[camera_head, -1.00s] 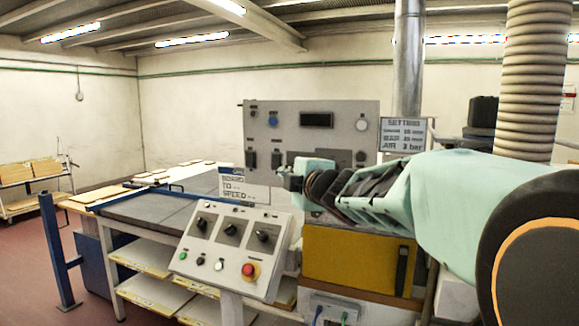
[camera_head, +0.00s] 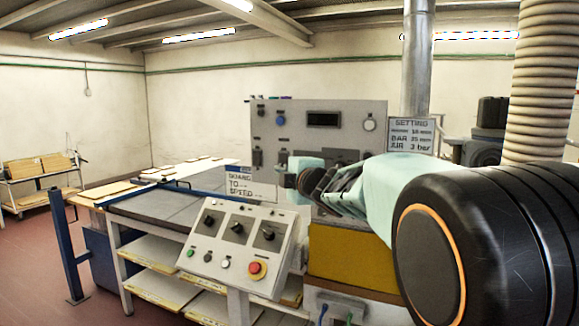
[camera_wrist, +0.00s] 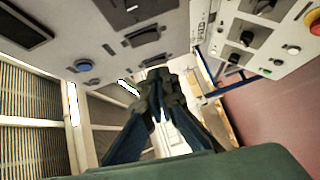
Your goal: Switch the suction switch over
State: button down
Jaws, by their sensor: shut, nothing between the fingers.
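I cannot read which control is labelled suction. The grey upright panel (camera_head: 345,140) carries two dark switches, a left one (camera_head: 257,157) and a right one (camera_head: 283,157), below a blue button (camera_head: 280,118). In the wrist view, dark switches (camera_wrist: 145,35) show on the panel just beyond my gripper. The sloped console (camera_head: 240,262) has three black rotary knobs, the middle one (camera_head: 237,227) among them. My gripper (camera_wrist: 159,76) is shut and empty, close to the panel face. Whether it touches a switch I cannot tell. In the head view its fingertips are not clearly visible.
A red button (camera_head: 255,268) on a yellow base sits at the console's lower right. A yellow box (camera_head: 350,255) stands below my arm. A blue post (camera_head: 66,245) stands at left, by the conveyor bed (camera_head: 170,212). Open floor lies at far left.

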aim_at(283, 161)
jog(key=w+p, duration=0.2)
jog(key=w, duration=0.5)
jog(key=shift+f+p, duration=0.3)
jog(key=shift+f, duration=0.1)
jog(key=shift+w+a, duration=0.1)
jog(key=shift+w+f+b, duration=0.1)
jog(key=shift+w+b, duration=0.1)
jog(key=shift+b, duration=1.05)
